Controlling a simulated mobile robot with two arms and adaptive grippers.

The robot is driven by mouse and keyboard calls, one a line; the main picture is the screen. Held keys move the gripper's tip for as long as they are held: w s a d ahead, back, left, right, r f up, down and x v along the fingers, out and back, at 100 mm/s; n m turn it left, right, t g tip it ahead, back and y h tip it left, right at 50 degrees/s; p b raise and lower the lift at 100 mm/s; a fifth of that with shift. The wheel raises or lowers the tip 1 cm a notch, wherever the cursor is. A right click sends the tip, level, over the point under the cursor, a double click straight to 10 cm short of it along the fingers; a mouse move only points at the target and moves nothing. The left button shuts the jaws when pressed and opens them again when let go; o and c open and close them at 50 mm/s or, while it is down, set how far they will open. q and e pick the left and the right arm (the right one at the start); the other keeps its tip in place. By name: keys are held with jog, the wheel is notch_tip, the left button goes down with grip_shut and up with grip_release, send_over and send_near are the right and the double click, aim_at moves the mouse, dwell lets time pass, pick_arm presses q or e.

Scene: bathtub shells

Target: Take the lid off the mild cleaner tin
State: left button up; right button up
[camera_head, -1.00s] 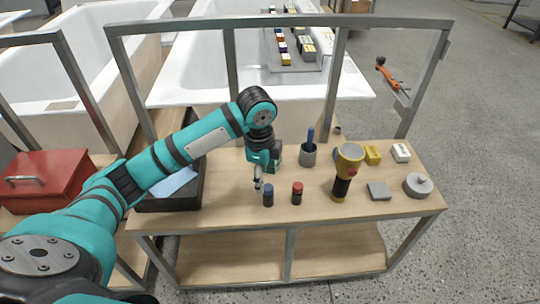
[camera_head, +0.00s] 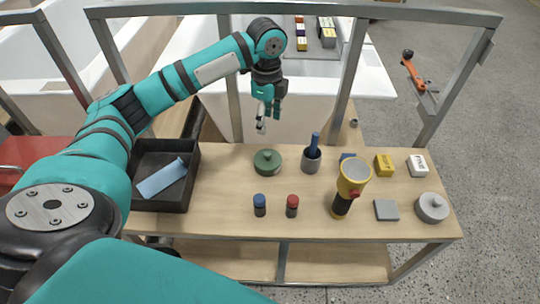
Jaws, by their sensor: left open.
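A round green tin (camera_head: 267,162) with a knobbed lid on it stands on the wooden bench at its back middle. A round grey tin (camera_head: 432,207), also with a knob on its lid, stands at the right end. No label is readable on either, so I cannot tell which holds mild cleaner. My left gripper (camera_head: 262,127) is open and empty, pointing down. In the picture it is just above the green tin, apart from it. My right gripper is not in view.
On the bench (camera_head: 225,215) are a black tray (camera_head: 148,204) with a blue cloth (camera_head: 162,179), blue (camera_head: 259,205) and red-capped (camera_head: 292,206) bottles, a grey cup (camera_head: 311,160), a yellow torch (camera_head: 350,185), a grey block (camera_head: 386,210), and yellow (camera_head: 384,164) and white (camera_head: 417,165) boxes. A metal frame rises behind.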

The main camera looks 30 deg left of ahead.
pick_arm(q)
send_over(268, 153)
notch_tip(268, 153, down, 6)
jog(key=shift+s+f, duration=0.1)
jog(key=shift+s, duration=0.05)
notch_tip(268, 153, down, 3)
jog(key=shift+r, duration=0.1)
notch_tip(268, 153, down, 4)
jog(key=shift+r, duration=0.15)
jog(key=shift+f, duration=0.55)
grip_shut()
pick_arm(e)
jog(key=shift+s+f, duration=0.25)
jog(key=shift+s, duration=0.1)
